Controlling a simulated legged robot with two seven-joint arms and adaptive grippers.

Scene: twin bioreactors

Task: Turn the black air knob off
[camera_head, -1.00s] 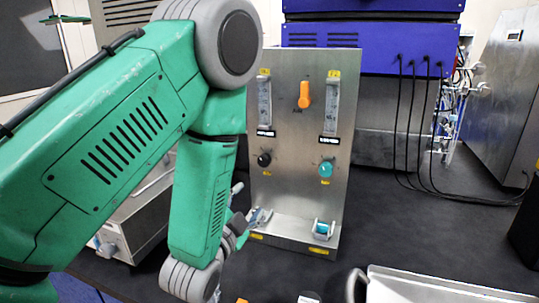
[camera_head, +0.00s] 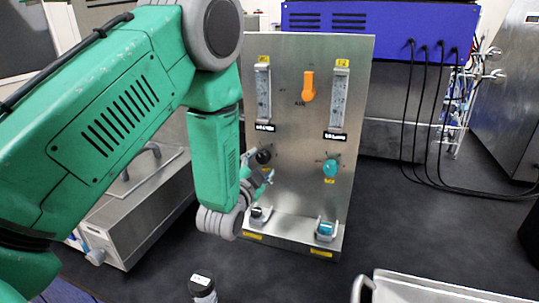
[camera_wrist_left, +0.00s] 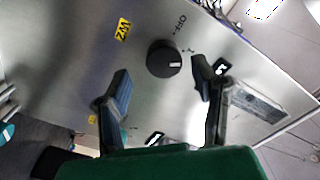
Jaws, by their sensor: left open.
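The black air knob (camera_head: 263,156) is on the lower left of the upright metal panel (camera_head: 300,130). In the left wrist view the round black knob (camera_wrist_left: 164,59) has a white mark on its rim side, and "OFF" lettering is printed beside it. My left gripper (camera_head: 256,170) is open in front of the panel, close to the knob. In the left wrist view my open gripper (camera_wrist_left: 160,84) has one finger on each side just below the knob, with empty space between them. I cannot tell whether a fingertip touches the panel. My right gripper is not in view.
A teal knob (camera_head: 330,167) is right of the black one, and an orange knob (camera_head: 308,87) is above. Two flow meters (camera_head: 339,98) flank it. Black cables (camera_head: 424,120) hang at the right. A metal tray (camera_head: 430,290) is at front right. Dark bench is clear between.

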